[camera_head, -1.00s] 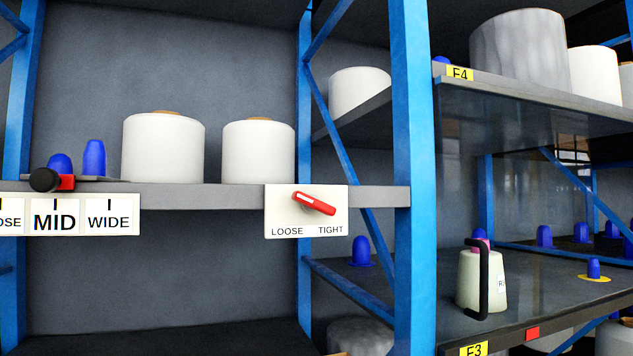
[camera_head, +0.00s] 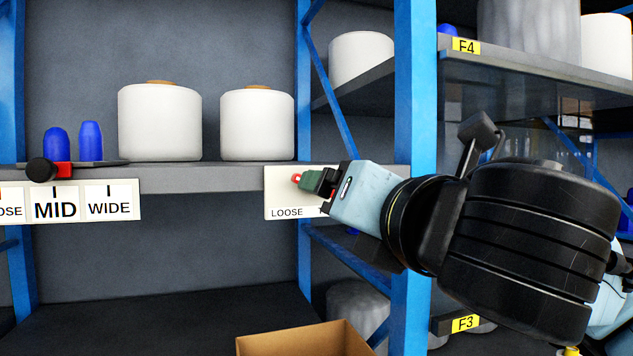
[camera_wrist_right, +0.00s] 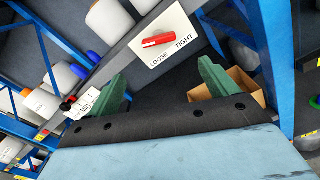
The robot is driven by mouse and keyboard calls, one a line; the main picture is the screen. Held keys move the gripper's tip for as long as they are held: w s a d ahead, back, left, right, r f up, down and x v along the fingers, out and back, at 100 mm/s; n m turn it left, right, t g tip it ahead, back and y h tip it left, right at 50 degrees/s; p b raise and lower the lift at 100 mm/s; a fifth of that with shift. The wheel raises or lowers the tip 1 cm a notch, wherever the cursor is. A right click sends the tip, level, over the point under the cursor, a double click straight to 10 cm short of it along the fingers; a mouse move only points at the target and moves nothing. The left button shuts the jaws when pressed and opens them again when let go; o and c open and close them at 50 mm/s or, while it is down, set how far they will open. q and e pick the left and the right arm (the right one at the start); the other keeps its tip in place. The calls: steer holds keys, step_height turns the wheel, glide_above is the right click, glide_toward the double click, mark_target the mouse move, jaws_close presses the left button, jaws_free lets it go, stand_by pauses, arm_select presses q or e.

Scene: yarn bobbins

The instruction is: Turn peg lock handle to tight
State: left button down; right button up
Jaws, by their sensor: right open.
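The peg lock handle is a red lever on a white plate marked LOOSE and TIGHT (camera_head: 280,200), fixed to the shelf's front edge. In the head view only a bit of the red handle (camera_head: 296,178) shows, and my right gripper hides the rest. In the right wrist view the handle (camera_wrist_right: 160,40) slants across the plate, its right end lower relative to the lettering, toward TIGHT. My right gripper (camera_head: 317,183) is in front of the plate. Its green fingers (camera_wrist_right: 162,80) are spread with nothing between them, and the handle lies beyond the tips. My left gripper is out of view.
White bobbins (camera_head: 160,122) stand on the shelf above the plate. A MID/WIDE label strip (camera_head: 70,203) with a black knob (camera_head: 41,170) is at left. A blue rack post (camera_head: 412,120) is close to my right arm. An open cardboard box (camera_head: 300,341) is below.

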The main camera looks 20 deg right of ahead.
steer(key=w+p, duration=0.6)
steer(key=w, duration=0.7)
steer(key=shift+a+r+p, duration=0.15)
steer(key=shift+p, duration=0.25)
steer(key=c, duration=1)
